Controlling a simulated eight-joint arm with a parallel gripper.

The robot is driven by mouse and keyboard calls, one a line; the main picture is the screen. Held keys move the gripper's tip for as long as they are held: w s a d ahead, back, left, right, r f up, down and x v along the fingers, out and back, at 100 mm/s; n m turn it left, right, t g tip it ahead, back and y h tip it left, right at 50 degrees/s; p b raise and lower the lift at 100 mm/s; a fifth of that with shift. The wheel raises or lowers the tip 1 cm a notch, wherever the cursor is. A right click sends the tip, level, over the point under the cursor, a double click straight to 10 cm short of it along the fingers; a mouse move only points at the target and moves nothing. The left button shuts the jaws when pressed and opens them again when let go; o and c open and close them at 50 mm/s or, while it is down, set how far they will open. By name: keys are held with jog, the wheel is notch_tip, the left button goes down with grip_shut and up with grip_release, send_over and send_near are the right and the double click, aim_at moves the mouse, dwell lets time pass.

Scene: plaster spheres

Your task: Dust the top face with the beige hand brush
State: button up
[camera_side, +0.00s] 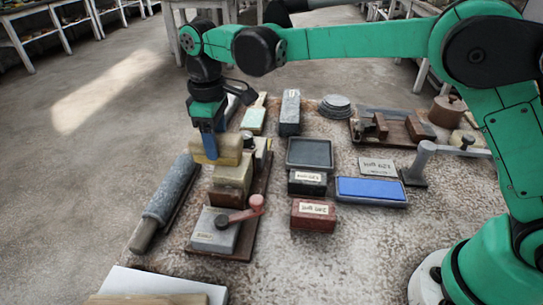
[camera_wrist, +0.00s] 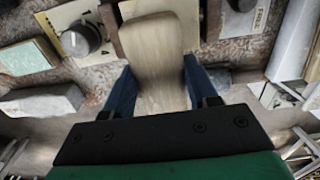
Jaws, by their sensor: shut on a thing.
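My gripper (camera_side: 209,148) has blue fingers and is shut on the beige hand brush (camera_side: 229,152). In the wrist view the brush (camera_wrist: 158,40) lies between the two fingers (camera_wrist: 160,82) and extends away from them. In the side view the brush is over a tan block (camera_side: 232,173) that sits in a grey vise (camera_side: 214,234) with a red handle. The brush and the gripper hide most of the block's top face. I cannot tell whether the brush touches it.
A grey roller (camera_side: 170,190) lies left of the vise. To the right are a dark tray (camera_side: 309,153), a blue stone (camera_side: 371,190), a red grit box (camera_side: 313,215) and a dark grit box (camera_side: 307,182). A white slab edge (camera_side: 150,283) is in front. Speckled tabletop is bare at lower right.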

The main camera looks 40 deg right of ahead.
aim_at(237, 139)
jog(key=shift+w+a, duration=0.2)
jog(key=shift+s+d, duration=1.55)
jog(key=shift+s, duration=0.05)
jog(key=shift+w+a+r, duration=0.7)
jog(key=shift+w+a, duration=0.1)
jog(key=shift+s+a, duration=0.1)
jog(key=shift+s+a+f, duration=0.15)
jog(key=shift+s+a, duration=0.5)
jog(key=shift+s, duration=0.05)
